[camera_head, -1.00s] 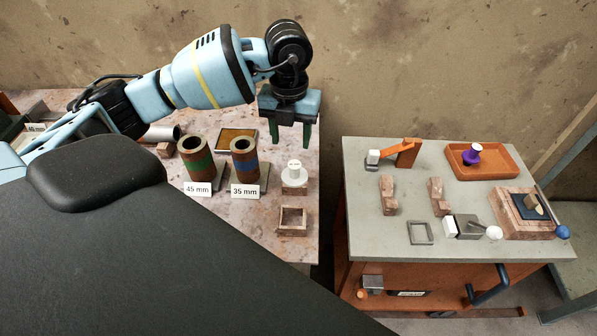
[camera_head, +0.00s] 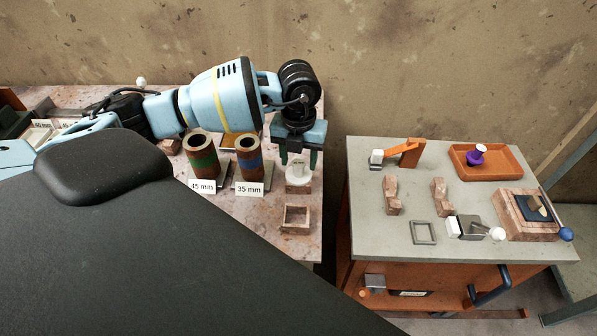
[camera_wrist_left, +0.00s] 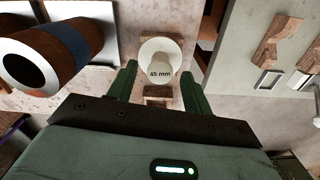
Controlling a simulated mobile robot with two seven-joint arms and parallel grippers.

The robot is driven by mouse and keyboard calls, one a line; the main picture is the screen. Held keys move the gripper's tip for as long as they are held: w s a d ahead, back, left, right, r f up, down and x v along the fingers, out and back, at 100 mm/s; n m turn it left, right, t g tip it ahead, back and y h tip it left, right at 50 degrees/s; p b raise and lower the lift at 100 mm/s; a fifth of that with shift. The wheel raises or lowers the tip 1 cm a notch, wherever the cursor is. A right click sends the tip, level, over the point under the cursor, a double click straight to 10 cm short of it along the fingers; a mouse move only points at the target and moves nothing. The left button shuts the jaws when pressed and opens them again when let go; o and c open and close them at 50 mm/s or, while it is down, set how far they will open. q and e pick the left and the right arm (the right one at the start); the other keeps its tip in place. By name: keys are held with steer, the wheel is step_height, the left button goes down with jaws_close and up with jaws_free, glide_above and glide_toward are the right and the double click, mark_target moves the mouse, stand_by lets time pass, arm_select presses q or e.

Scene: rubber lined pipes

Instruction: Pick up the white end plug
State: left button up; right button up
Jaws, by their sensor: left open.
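The white end plug (camera_head: 298,176) stands upright on a small block near the right edge of the left table. In the left wrist view the plug (camera_wrist_left: 160,58) is a round white piece with a knob marked 45 mm. My left gripper (camera_head: 298,160) points down over the plug, with its green fingers apart. In the left wrist view the left gripper (camera_wrist_left: 157,70) has one finger to each side of the plug. I cannot tell whether the fingers touch it. My right gripper is not in view.
Two lined pipes, marked 45 mm (camera_head: 201,157) and 35 mm (camera_head: 248,158), stand left of the plug. A gap separates the grey-topped cart (camera_head: 390,245), which holds an orange tray (camera_head: 508,168) and small blocks.

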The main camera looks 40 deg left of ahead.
arm_select(q)
steer(key=shift+f, duration=0.3)
steer(key=shift+c, duration=0.4)
jaws_close()
steer(key=shift+r, duration=0.15)
